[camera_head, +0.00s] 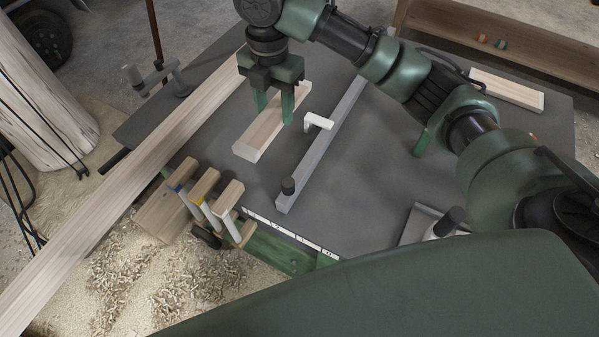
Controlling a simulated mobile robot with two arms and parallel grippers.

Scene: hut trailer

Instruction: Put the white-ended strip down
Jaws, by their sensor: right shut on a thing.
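A short pale wooden strip (262,133) with a whitish near end lies along the middle of the grey table (375,185). My right gripper (275,108) points down over its far half, one green finger on each side, shut on the strip. The strip looks level and low over the table top; I cannot tell whether its underside touches. My left gripper is not in view.
A grey rail (322,146) with a white bracket (318,122) stands close right of the strip. A long board (150,160) crosses the left side. Several wooden-headed tools (207,193) sit at the near edge. Another strip (507,87) lies far right. The table's middle right is clear.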

